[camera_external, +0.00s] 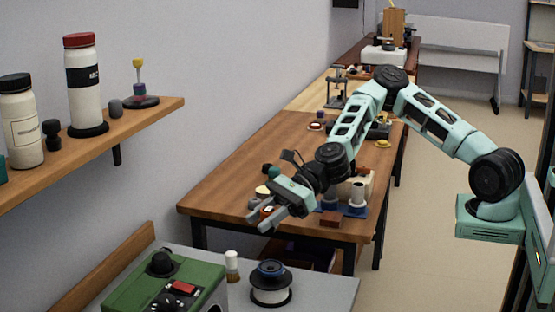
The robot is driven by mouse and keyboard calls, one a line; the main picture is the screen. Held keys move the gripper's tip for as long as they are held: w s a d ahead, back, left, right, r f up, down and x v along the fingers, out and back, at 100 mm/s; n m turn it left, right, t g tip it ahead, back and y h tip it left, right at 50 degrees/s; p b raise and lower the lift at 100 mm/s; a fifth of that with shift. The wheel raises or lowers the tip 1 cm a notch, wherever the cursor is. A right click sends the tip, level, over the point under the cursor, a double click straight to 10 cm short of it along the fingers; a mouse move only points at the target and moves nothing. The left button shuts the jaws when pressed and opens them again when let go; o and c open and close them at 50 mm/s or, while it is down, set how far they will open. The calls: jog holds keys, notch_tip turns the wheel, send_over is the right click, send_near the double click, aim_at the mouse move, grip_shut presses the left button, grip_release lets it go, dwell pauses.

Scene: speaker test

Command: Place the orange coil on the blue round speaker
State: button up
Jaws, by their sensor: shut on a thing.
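A green box with knobs (165,287) and a small white jar (232,265) stand left of the spool on the grey bench (325,291). The wooden table (225,190) holds several small items. A wall shelf (150,118) carries bottles.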

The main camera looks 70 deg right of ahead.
aim_at(266, 268)
jog(key=f, duration=0.5)
jog(key=f+b, duration=0.1)
jog(key=f, duration=0.3)
jog(key=shift+s+a+f, duration=0.1)
jog(key=shift+s+f, duration=0.1)
jog(key=shift+f, duration=0.15)
jog(key=shift+f, duration=0.15)
jog(key=o, duration=1)
